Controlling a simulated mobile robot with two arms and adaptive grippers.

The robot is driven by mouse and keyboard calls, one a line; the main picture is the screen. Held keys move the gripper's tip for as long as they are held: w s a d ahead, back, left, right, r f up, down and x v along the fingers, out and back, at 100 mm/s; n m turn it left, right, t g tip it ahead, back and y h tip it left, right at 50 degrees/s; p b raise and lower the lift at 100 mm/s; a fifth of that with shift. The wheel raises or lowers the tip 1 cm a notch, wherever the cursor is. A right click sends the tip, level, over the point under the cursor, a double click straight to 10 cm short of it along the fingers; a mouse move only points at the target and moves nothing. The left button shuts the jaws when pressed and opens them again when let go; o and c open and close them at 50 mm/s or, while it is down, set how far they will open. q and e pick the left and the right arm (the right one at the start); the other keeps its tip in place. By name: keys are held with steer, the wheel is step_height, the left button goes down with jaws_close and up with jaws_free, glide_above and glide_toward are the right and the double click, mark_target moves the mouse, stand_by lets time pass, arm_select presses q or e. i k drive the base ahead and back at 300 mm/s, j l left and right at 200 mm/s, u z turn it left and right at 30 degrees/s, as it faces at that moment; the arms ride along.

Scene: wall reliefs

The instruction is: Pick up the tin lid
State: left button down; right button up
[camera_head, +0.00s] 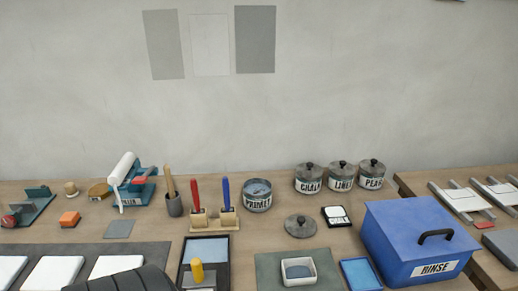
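A round grey tin lid with a dark knob (300,226) lies flat on the wooden table, right of centre, knob up. Behind it and to the left stands an open tin labelled PRIMER (257,197), with something bluish-grey inside. Three lidded tins stand behind the lid to the right: CHALK (308,180), one whose label reads like LINEN (341,178), and PEARL or similar (371,176). Neither of my grippers can be made out in view. A dark ribbed shape is cut off at the bottom left; I cannot tell what it is.
A blue RINSE box (408,240) with a black handle stands right of the lid. A small black-and-white item (336,216) lies close to the lid's right. A white dish (298,272) is in front. A wooden brush stand (213,222) is to the left.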

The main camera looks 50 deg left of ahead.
mark_target(299, 226)
steer(key=u, duration=1.65)
